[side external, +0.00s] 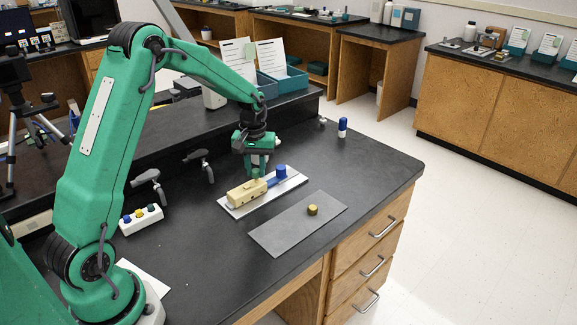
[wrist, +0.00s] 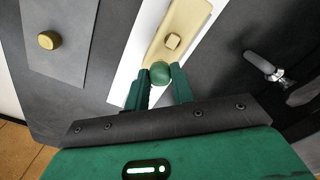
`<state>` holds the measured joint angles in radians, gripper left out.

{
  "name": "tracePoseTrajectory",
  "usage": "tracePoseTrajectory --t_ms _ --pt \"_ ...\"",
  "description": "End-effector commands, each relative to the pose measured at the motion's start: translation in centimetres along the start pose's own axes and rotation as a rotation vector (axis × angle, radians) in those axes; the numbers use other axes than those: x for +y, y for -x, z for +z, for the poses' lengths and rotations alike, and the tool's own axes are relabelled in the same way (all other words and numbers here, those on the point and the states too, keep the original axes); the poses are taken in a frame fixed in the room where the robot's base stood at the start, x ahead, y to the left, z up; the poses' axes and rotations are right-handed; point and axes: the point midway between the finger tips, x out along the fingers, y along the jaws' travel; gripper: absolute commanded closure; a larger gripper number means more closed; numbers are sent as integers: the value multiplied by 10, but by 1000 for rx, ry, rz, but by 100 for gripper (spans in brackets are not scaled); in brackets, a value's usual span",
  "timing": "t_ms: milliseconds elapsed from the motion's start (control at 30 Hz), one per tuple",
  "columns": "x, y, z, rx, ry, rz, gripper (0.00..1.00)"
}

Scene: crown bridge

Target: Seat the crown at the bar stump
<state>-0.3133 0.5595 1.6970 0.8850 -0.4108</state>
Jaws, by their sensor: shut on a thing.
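My gripper (wrist: 160,78) is shut on a small dark green rounded piece, likely the crown (wrist: 160,71). A tan bar (wrist: 166,18) lies on a white plate, with a squarish tan stump (wrist: 173,41) standing up from it. In the wrist view the held piece appears just below the stump, beside it; I cannot tell its height over the bar. In the side view my gripper (side external: 257,172) hangs over the tan bar (side external: 246,192), and its fingers hide the held piece.
A blue piece with a blue cylinder (side external: 281,171) sits at the bar's right end on the pale plate (side external: 232,211). A gold cylinder (side external: 312,210) stands on a grey mat (side external: 280,237). A blue-and-white bottle (side external: 342,127) stands behind. The right tabletop is clear.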

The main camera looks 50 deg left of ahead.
Motion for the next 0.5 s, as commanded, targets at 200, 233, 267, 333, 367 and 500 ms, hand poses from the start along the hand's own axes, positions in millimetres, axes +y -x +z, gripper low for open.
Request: tracePoseTrajectory --t_ms 200,233,267,333,367,500 --pt "0 -4 0 0 0 0 98" --pt "0 -5 0 0 0 0 98" --pt "0 -5 0 0 0 0 98" --pt "0 -6 0 0 0 0 98" --pt "0 -7 0 0 0 0 98" --pt "0 -9 0 -1 0 0 98"
